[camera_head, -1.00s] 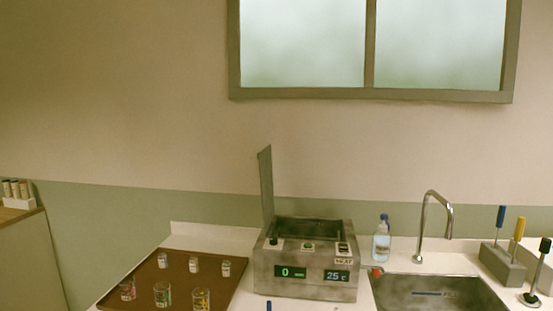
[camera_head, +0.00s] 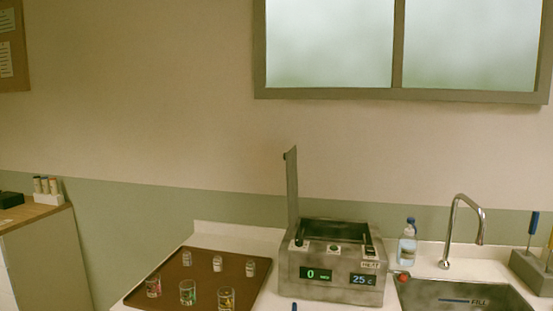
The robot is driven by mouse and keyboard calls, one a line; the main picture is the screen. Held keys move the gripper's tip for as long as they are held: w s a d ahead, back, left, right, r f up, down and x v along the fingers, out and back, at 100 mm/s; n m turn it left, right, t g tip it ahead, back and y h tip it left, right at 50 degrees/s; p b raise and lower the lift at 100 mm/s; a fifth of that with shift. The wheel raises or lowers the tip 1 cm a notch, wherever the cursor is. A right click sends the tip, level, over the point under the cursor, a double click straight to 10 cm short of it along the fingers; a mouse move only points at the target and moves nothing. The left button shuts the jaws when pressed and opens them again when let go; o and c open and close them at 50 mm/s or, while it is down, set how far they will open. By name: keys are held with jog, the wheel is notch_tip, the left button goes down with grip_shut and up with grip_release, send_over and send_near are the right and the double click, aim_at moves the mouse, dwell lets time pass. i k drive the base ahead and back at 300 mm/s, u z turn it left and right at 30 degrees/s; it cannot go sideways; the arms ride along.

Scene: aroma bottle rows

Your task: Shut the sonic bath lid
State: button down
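The sonic bath (camera_head: 334,272) is a grey metal box on the white counter, with a dark open tank on top. Its front displays read "0" and "25 c", and a label by a knob appears to read "HEAT". Its lid (camera_head: 292,190) stands upright along the left side of the tank, so the bath is open. The inside of the tank is dark and its contents cannot be made out. My gripper is not in view.
Left of the bath, a brown tray (camera_head: 213,268) holds several small glass jars. To the right stand a bottle with a blue cap (camera_head: 407,245), a sink (camera_head: 465,293) with a curved faucet (camera_head: 455,225), and a tool holder (camera_head: 531,270). A wooden-topped cabinet (camera_head: 35,215) is at far left.

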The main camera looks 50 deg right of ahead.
aim_at(290, 157)
jog(key=u, duration=0.05)
jog(key=i, duration=1)
jog(key=z, duration=0.05)
